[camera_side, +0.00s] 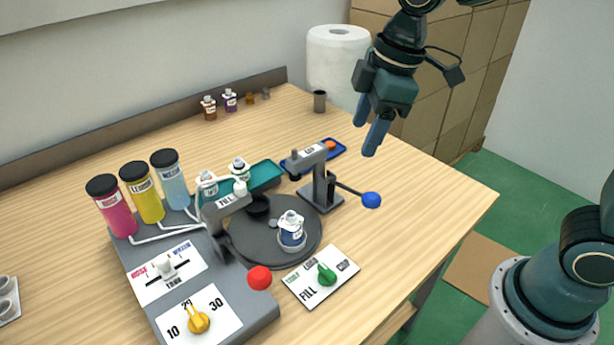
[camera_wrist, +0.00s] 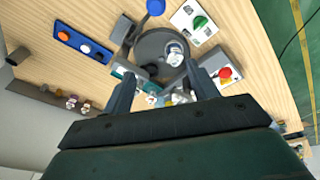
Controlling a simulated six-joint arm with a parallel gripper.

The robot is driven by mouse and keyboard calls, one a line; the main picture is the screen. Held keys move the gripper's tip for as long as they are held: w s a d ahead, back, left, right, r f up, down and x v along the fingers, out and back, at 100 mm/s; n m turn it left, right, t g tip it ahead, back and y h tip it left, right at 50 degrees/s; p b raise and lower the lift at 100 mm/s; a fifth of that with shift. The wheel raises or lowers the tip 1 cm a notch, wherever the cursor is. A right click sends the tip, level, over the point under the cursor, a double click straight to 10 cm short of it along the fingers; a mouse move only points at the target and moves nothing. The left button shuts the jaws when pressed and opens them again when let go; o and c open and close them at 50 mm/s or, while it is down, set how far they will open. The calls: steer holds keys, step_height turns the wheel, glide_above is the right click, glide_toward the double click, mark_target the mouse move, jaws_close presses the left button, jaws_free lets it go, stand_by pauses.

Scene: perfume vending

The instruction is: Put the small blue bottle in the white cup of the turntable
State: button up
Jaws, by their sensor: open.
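The small blue bottle (camera_side: 292,233) stands upright on the round dark grey turntable (camera_side: 252,246), near its front right edge. It has a white cap and a pale label. The white cup (camera_side: 291,248) shows around its base, and the bottle appears to sit inside it. In the wrist view the bottle (camera_wrist: 175,57) shows small on the turntable (camera_wrist: 149,46), between and beyond my fingers. My gripper (camera_side: 369,124) is open and empty, high above the table to the right and behind the turntable. Both fingers also show in the wrist view (camera_wrist: 161,88).
The filling station (camera_side: 250,318) with pink, yellow and blue tanks stands left of the turntable. A capping press (camera_side: 321,187) with a blue-knobbed lever stands behind it. A teal tray (camera_side: 266,176) with bottles and a blue tray (camera_side: 337,153) lie behind. The table's right side is clear.

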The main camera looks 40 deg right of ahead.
steer(key=s+d+r+m+t, duration=0.1)
steer(key=s+d+m, duration=0.4)
steer(key=s, duration=0.3)
steer(key=s+d+m+t+h, duration=0.1)
steer(key=s+d+m+t, duration=0.1)
steer(key=s+d+m, duration=0.3)
steer(key=shift+s+r+m, duration=0.3)
steer(key=shift+s+r, duration=0.1)
steer(key=shift+s, duration=1.15)
